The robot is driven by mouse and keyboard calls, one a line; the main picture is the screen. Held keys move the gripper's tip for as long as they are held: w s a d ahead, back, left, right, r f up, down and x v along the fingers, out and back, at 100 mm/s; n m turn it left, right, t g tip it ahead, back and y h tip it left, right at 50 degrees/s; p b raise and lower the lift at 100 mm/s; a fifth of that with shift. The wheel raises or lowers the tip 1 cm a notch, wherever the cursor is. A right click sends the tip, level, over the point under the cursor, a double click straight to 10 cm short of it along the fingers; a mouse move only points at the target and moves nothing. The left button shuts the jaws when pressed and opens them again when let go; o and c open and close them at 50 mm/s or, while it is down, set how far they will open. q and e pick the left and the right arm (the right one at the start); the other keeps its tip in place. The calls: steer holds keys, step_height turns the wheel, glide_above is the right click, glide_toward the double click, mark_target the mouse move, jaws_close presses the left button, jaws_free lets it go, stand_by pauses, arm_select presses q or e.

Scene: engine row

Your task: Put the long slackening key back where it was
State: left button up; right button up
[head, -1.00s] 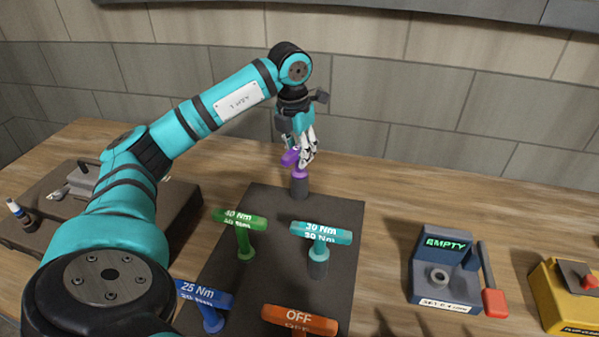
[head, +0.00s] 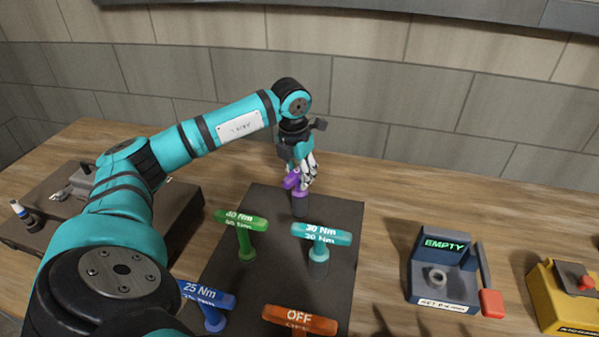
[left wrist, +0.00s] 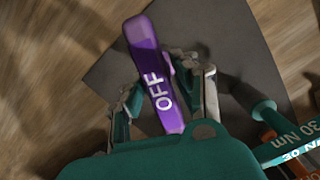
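A purple key (head: 292,181) with a T handle is in my left gripper (head: 303,175), over the far end of a dark mat (head: 280,210). In the left wrist view the handle of this purple key (left wrist: 152,75) reads OFF and lies between the two fingers of my left gripper (left wrist: 165,90), which look closed on it. The key's lower purple part meets a grey post (head: 300,206) at the mat's far end. I cannot tell how deep it sits. An orange key (head: 299,320) also reads OFF and stands at the mat's near end. My right gripper is out of view.
On the mat stand a green 40 Nm key (head: 241,222), a teal 30 Nm key (head: 321,234) and a blue 25 Nm key (head: 206,294). A grey device (head: 441,270) showing EMPTY and a yellow box (head: 562,298) stand right. The table between mat and device is clear.

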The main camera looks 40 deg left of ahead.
arm_select(q)
steer(key=shift+o, duration=1.3)
steer(key=shift+r, duration=0.5)
steer(key=r, duration=0.3)
steer(key=s+r+b, duration=0.1)
steer(key=r, duration=0.3)
steer(key=r+b, duration=0.1)
steer(key=r, duration=0.2)
steer(key=shift+s+r, duration=0.2)
steer(key=shift+r, duration=0.05)
steer(key=shift+s+r, duration=0.1)
steer(key=shift+r, duration=0.25)
